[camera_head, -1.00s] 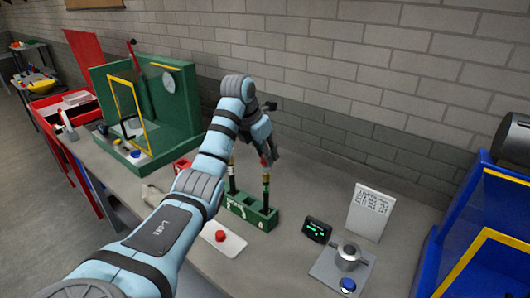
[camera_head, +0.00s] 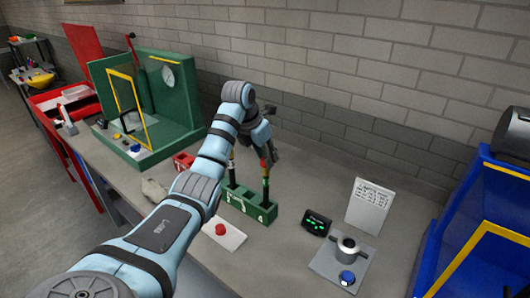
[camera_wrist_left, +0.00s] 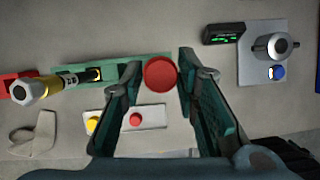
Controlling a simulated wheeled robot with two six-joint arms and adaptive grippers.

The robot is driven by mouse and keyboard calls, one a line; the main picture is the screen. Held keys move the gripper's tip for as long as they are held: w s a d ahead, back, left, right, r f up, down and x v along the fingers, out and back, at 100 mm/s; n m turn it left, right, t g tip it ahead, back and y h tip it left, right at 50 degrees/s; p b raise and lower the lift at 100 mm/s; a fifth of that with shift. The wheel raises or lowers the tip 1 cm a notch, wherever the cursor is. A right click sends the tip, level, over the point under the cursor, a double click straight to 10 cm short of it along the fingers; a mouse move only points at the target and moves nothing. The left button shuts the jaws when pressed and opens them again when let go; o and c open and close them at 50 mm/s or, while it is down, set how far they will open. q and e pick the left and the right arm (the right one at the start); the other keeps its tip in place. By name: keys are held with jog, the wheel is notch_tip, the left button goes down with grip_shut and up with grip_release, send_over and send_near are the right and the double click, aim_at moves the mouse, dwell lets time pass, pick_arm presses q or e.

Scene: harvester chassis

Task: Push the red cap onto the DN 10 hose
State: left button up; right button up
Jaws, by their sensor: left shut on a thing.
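My left gripper (camera_head: 267,157) is shut on the red cap (camera_wrist_left: 160,74), which shows as a round disc between the fingers in the left wrist view. In the head view the cap sits at the top of the right-hand upright hose (camera_head: 265,188); the fingers partly hide it, so I cannot tell how far on it is. A second hose (camera_wrist_left: 45,87) with a brass-coloured end stands to the left. Both hoses stand in a green holder block (camera_head: 236,199) with white markings. My right gripper is not in view.
A white plate with a red button (camera_head: 220,230) lies in front of the block. A small display (camera_head: 316,223), a grey fixture plate (camera_head: 325,262) and a white card (camera_head: 369,206) stand to the right. A green test stand (camera_head: 180,110) is at the left, a blue frame (camera_head: 490,215) far right.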

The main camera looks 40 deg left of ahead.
pick_arm(q)
jog(key=o, duration=0.8)
jog(key=shift+c, duration=0.2)
jog(key=shift+r, duration=0.25)
jog(key=s+a+r, duration=0.1)
jog(key=s+r, duration=0.1)
jog(key=s, duration=1.1)
jog(key=shift+a+r, duration=0.15)
jog(key=shift+a, duration=0.1)
